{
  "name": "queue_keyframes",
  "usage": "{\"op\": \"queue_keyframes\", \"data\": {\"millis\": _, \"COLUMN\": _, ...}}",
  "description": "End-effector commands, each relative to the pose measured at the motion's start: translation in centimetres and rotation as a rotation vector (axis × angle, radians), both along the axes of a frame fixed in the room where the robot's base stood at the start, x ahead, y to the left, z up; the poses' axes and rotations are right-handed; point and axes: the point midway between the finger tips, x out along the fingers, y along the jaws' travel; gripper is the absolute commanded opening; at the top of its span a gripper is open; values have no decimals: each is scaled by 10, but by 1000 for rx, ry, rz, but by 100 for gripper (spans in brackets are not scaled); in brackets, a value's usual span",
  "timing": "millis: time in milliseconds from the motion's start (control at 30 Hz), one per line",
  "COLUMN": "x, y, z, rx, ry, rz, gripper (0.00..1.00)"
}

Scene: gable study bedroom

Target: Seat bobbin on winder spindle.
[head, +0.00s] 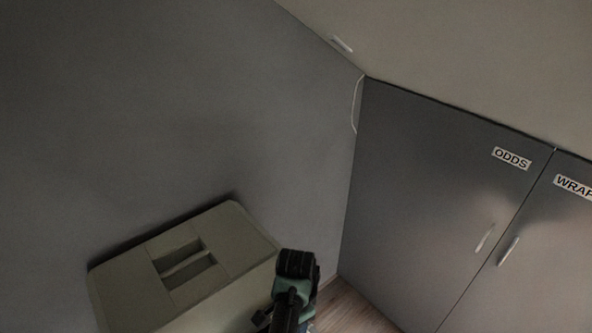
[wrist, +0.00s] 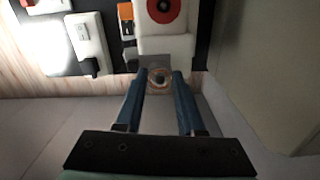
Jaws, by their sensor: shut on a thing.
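My gripper (wrist: 158,82) shows in the wrist view with its two blue fingers shut on a small round thing, by its look the bobbin (wrist: 158,75). It has a pale tan rim and a dark centre, and sits between the fingertips. A white body (wrist: 167,46), perhaps part of the winder, lies just beyond the fingertips. A red disc (wrist: 165,8) with a black centre is on it at the top edge. I cannot make out the winder spindle. In the head view the bobbin and fingertips are not visible.
A beige case (head: 225,235) with a recessed handle stands against the grey wall in the head view. Grey cupboard doors (head: 425,190) labelled ODDS and WRAP are at right. In the wrist view, a white switch box (wrist: 88,37) and an orange-topped item (wrist: 126,13) lie left of the white body.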

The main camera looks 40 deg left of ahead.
Motion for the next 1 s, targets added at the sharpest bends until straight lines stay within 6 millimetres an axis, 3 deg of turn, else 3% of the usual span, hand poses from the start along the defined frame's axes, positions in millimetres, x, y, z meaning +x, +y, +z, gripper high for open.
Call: {"op": "queue_keyframes", "data": {"millis": 1000, "x": 0, "y": 0, "z": -10, "rx": 0, "ry": 0, "rz": 0, "gripper": 0}}
